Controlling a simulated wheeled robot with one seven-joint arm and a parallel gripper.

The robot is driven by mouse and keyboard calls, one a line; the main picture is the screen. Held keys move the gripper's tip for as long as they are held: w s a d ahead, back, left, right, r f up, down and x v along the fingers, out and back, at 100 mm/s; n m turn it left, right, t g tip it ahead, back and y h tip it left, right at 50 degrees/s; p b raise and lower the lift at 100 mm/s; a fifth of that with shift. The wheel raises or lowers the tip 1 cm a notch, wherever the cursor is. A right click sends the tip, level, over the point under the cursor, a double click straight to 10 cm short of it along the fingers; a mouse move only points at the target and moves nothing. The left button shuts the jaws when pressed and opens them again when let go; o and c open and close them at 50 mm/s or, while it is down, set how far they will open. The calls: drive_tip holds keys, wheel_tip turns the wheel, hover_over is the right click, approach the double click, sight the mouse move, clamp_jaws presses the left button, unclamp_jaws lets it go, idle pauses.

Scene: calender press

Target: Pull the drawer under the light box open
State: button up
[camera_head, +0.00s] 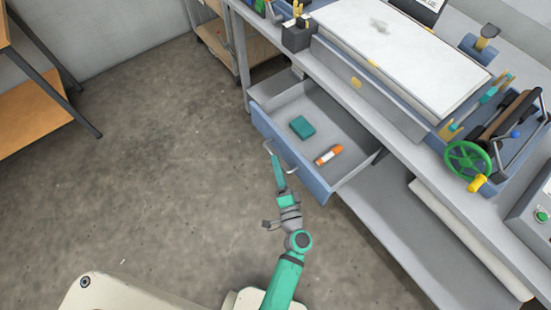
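The light box (395,52) is a long white panel in a grey frame on top of the bench. The drawer under it stands pulled out, with its blue front (312,178) toward my arm and its inside showing. A teal block (302,127) and an orange-and-white tube (330,155) lie in the drawer. A grey bar handle (291,164) sits on the front. My gripper (275,158) is at the handle, its teal fingers overlapping it in the picture. I cannot tell whether the fingers are closed around the bar.
A press with a green handwheel (467,163) stands on the bench at right. A lower shelf (420,230) runs beneath. An orange-shelved rack (35,105) is at left. The concrete floor (170,150) left of the drawer is clear.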

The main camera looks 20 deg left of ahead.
drive_tip(key=v, duration=0.7)
drive_tip(key=shift+s+d, duration=0.15)
drive_tip(key=shift+s, duration=0.15)
drive_tip(key=s+d+f+n+g+h, duration=0.1)
drive_tip(key=s+d+f+g+h, duration=0.2)
drive_tip(key=s, duration=0.4)
drive_tip(key=s+d+f+n+g+h, duration=0.1)
drive_tip(key=s+f+h, duration=0.3)
drive_tip(key=s, duration=0.2)
drive_tip(key=s+d+r+n+t+h, duration=0.1)
drive_tip(key=s+d+r+n, duration=0.1)
drive_tip(key=r, duration=0.6)
drive_tip(key=s+d+r+n+t+h, duration=0.2)
drive_tip(key=s+r+n, duration=0.3)
drive_tip(key=r, duration=0.4)
drive_tip(key=shift+s+d+r+n, duration=0.15)
drive_tip(key=shift+s+r+n, duration=0.15)
drive_tip(key=shift+s, duration=0.6)
